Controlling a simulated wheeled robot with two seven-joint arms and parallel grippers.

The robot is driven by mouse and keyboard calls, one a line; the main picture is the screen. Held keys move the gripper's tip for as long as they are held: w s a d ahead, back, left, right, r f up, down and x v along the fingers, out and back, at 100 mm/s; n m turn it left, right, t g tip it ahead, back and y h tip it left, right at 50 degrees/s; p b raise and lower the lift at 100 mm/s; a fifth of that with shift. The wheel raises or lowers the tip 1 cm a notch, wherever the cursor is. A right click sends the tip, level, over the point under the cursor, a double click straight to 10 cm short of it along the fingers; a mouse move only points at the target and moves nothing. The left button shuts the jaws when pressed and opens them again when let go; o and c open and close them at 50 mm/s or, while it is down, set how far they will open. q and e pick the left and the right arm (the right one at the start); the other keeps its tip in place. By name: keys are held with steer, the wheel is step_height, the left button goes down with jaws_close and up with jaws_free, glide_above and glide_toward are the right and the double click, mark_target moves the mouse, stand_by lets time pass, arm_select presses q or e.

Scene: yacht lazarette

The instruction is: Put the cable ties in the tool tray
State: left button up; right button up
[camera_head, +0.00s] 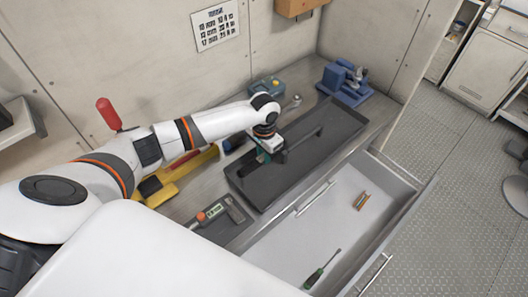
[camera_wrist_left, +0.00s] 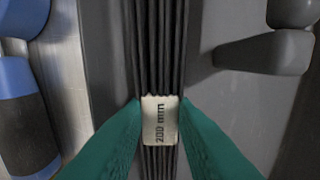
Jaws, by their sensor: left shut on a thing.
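My left gripper (camera_head: 266,155) is shut on the cable ties, over the left end of the dark tool tray (camera_head: 342,126). In the left wrist view the cable ties (camera_wrist_left: 160,60) are a bundle of black strips with a white "200 mm" band, between the green fingers (camera_wrist_left: 160,108) of the gripper. In the head view the gripper mostly hides them. The tray is long and shallow, with a dark handle bar (camera_head: 303,138) along its middle. I cannot tell whether the bundle touches the tray floor. My right gripper is not in view.
An open drawer (camera_head: 300,230) in front of the tray holds a screwdriver (camera_head: 322,270) and a small orange-yellow item (camera_head: 362,201). A blue vise-like tool (camera_head: 345,83) stands behind the tray. A yellow tool (camera_head: 180,175) and a meter-like device (camera_head: 213,212) lie to the left.

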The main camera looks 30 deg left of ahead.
arm_select(q)
steer(key=shift+f, duration=0.15)
steer(key=o, duration=1)
steer(key=shift+w, duration=0.1)
step_height(320, 180, up, 12)
steer(key=b, duration=0.2)
steer(key=shift+r, duration=0.2)
